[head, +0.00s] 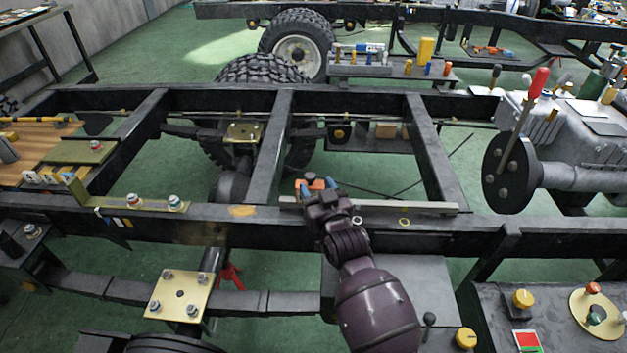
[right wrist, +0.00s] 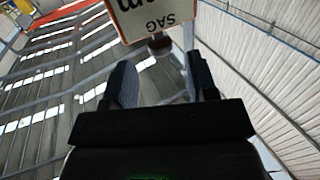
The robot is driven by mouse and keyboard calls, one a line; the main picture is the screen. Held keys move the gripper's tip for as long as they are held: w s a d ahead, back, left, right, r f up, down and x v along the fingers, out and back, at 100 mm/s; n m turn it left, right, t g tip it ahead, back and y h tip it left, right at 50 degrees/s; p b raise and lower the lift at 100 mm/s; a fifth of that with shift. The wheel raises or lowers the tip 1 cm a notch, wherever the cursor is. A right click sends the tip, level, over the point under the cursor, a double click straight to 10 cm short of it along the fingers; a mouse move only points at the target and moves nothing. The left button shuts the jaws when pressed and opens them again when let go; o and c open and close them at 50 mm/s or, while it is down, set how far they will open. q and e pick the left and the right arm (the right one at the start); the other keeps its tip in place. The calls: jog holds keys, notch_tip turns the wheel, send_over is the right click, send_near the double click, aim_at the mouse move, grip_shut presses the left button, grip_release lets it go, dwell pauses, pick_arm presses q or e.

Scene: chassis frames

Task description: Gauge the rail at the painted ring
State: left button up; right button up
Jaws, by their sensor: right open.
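The near black rail (head: 270,226) runs across the head view. A small yellow ring (head: 404,222) shows on it right of my right gripper, and a paler ring (head: 357,220) shows close beside the wrist. I cannot tell which is the painted ring. A long grey bar (head: 430,207) lies along the rail top. My right gripper (head: 318,194) is over the rail, by a small orange and blue thing (head: 313,186) partly hidden. My left gripper is out of view.
Crossmembers (head: 268,145) join the near and far rails. A brass bracket with bolts (head: 140,205) stands on the rail at left. A gearbox with a red-handled lever (head: 535,90) is at right. A tool bench (head: 390,70) stands behind; green floor shows between.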

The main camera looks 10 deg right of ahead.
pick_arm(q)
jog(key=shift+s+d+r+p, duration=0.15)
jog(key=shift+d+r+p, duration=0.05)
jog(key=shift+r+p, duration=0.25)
pick_arm(e)
jog(key=s, duration=0.6)
jog(key=shift+s+d, duration=0.4)
pick_arm(q)
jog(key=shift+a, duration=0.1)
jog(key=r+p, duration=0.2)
jog(key=p, duration=0.1)
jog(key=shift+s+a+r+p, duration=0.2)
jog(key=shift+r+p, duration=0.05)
jog(key=shift+p, duration=0.05)
pick_arm(e)
jog(key=s+d+f+g, duration=0.2)
jog(key=s+d+f, duration=0.1)
jog(key=s, duration=0.6)
jog(key=s+d+f+g+h, duration=0.1)
jog(key=s+d+f, duration=0.3)
jog(key=s, duration=0.6)
jog(key=s+d+f+g, duration=0.3)
jog(key=s+d, duration=0.3)
jog(key=s, duration=0.4)
jog(key=shift+d+f+g+h, duration=0.15)
jog(key=shift+f+g+h, duration=0.25)
jog(key=shift+g, duration=0.1)
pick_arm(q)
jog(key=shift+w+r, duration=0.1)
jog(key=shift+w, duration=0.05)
